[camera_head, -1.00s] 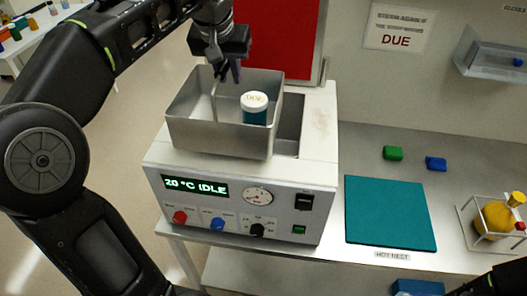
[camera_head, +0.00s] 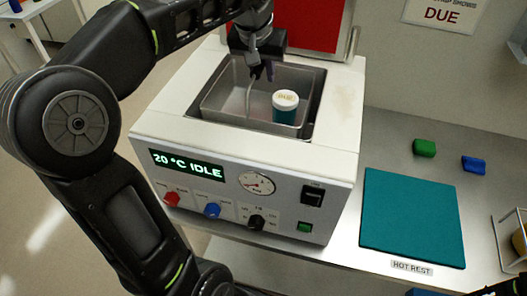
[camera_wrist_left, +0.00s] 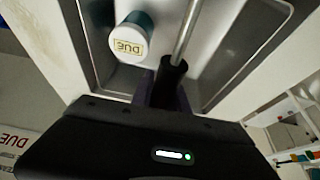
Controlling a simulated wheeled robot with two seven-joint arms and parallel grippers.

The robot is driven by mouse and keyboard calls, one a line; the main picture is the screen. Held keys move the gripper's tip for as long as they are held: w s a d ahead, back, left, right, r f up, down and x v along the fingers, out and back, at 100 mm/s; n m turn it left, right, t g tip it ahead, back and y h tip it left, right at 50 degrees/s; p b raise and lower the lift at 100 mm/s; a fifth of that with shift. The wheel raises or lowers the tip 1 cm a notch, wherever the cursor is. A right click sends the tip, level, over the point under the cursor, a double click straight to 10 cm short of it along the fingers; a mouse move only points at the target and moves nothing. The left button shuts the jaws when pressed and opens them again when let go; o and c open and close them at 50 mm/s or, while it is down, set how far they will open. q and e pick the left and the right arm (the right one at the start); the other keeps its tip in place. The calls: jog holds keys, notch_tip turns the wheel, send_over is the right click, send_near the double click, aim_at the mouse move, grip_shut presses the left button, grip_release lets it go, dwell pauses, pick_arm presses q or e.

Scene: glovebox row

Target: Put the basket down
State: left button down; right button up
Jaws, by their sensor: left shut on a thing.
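The grey metal basket (camera_head: 230,94) sits down in the opening in the top of the white bath machine (camera_head: 165,118). Dark gaps show along its front and right sides; I cannot tell if its bottom touches. A teal jar (camera_head: 285,112) with a white lid marked DUE stands in the basket, upright. My left gripper (camera_head: 262,72) is shut on the basket's thin handle, above the basket. In the left wrist view, the handle rod (camera_wrist_left: 187,32) runs into the left gripper (camera_wrist_left: 168,88), beside the jar's lid (camera_wrist_left: 128,42).
A teal mat (camera_head: 412,218) labelled HOT REST lies bare on the bench right of the machine. A green block (camera_head: 424,148) and a blue block (camera_head: 473,165) lie behind it. A wire rack (camera_head: 512,238) stands at the right edge. A red panel (camera_head: 308,22) rises behind the opening.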

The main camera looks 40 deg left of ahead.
pick_arm(q)
jog(key=shift+f, duration=0.2)
send_over(265, 112)
jog(key=s, duration=0.1)
jog(key=shift+s+d+f, duration=0.1)
jog(key=shift+f, duration=1.45)
jog(key=shift+s+d+f, duration=0.1)
jog(key=shift+f, duration=1.4)
jog(key=shift+f, duration=1.85)
jog(key=shift+f, duration=0.2)
jog(key=c, duration=1.3)
grip_release()
